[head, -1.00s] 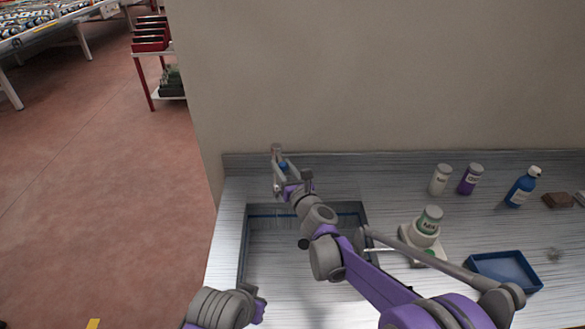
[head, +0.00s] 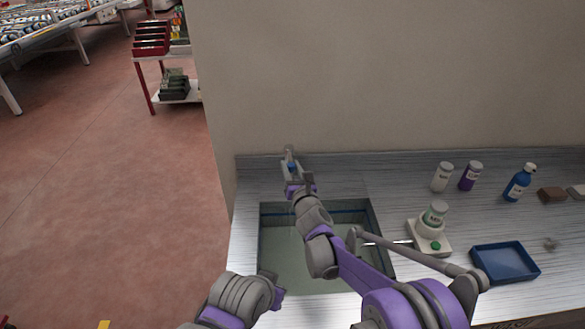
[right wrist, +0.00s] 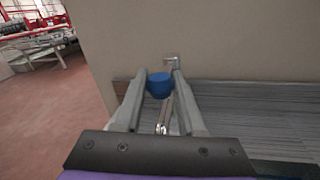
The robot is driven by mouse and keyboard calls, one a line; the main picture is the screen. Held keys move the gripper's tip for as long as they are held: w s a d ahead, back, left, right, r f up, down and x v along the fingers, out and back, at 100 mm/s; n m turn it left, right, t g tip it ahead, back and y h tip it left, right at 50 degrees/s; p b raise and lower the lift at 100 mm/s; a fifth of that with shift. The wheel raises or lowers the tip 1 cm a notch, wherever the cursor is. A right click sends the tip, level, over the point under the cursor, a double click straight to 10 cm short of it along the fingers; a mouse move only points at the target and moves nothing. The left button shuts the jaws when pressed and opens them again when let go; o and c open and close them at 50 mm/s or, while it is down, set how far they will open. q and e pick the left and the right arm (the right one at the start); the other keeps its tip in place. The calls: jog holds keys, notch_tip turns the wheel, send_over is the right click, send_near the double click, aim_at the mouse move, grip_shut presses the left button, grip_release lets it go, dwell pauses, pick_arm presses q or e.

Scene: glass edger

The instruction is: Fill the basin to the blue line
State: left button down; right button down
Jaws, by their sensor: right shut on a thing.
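The basin (head: 384,262) is sunk into the counter in the head view, with a blue line (head: 345,212) along its far inner wall. Pale greenish water (head: 290,262) covers its floor, and its surface is below the blue line. The tap (head: 290,153) stands behind the basin, and its metal also shows in the right wrist view (right wrist: 163,122). My right gripper (head: 293,174) is shut on the tap's blue knob (right wrist: 159,85), which sits between the fingers in the right wrist view. My right arm hides part of the basin. My left arm shows at lower left, its gripper not visible.
Right of the basin are a white device (head: 429,243) with a jar (head: 435,213) on it and a blue tray (head: 505,262). A white bottle (head: 442,177), a purple bottle (head: 470,176) and a blue bottle (head: 519,183) stand farther back. A wall rises behind the counter.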

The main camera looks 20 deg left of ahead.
jog(key=c, duration=0.5)
grip_release()
pick_arm(q)
jog(key=f+b, duration=0.1)
jog(key=s+f, duration=0.1)
jog(key=shift+s+f+b, duration=0.3)
jog(key=shift+b, duration=0.05)
pick_arm(e)
jog(key=v, duration=1)
jog(key=shift+s+d, duration=0.25)
jog(key=shift+s, duration=0.1)
